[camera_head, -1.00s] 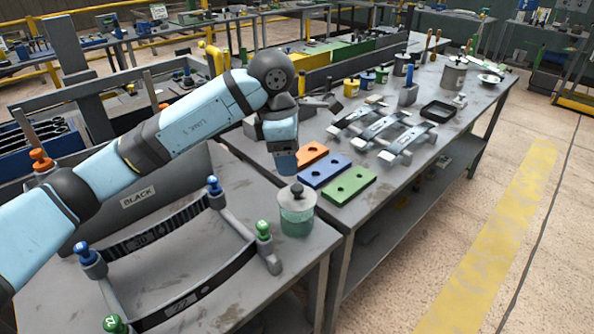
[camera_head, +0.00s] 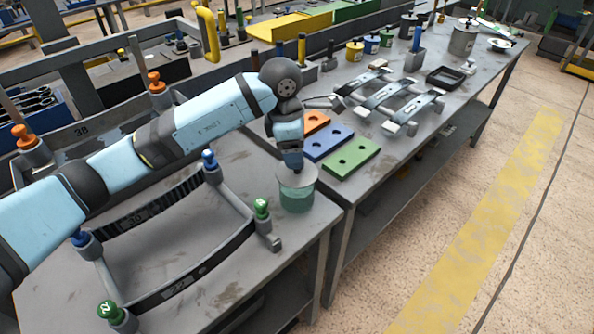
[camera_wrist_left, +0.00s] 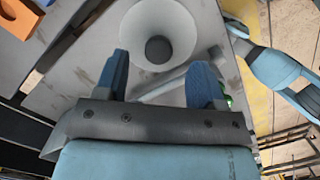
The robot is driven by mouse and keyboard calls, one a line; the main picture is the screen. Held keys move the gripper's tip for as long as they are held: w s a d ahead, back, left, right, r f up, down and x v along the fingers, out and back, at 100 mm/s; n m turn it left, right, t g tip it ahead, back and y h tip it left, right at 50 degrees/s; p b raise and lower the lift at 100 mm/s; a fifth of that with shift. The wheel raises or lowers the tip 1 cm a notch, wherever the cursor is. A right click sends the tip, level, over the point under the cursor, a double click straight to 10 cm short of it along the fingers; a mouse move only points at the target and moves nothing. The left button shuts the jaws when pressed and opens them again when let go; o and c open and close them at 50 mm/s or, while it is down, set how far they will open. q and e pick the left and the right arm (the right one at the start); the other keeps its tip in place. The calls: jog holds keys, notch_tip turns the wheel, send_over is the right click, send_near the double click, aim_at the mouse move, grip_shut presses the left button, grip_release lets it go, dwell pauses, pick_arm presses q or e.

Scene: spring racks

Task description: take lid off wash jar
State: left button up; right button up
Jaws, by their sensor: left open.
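The wash jar (camera_head: 297,197) is a clear jar with greenish liquid, standing upright on the near bench by its right edge. Its pale round lid (camera_head: 308,177) sits on top; in the left wrist view the lid (camera_wrist_left: 183,22) shows from above with a dark round knob (camera_wrist_left: 158,49) at its middle. My left gripper (camera_head: 294,165) points down over the lid. In the left wrist view its two blue fingers (camera_wrist_left: 161,78) are apart, with the knob just beyond the fingertips and nearly centred between them. Nothing is held. In the head view the gripper hides the knob.
Orange, blue and green (camera_head: 352,159) blocks with holes lie on the bench behind the jar. A rack frame with blue and green knobs (camera_head: 261,207) stands close to the jar's left. Metal spring racks (camera_head: 390,98) and a black tray (camera_head: 445,77) lie farther back.

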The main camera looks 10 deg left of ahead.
pick_arm(q)
jog(key=f, duration=0.4)
jog(key=shift+w+d+f, duration=0.1)
jog(key=shift+d+f, duration=0.1)
jog(key=shift+d, duration=0.05)
jog(key=c, duration=1)
jog(key=shift+r, duration=0.1)
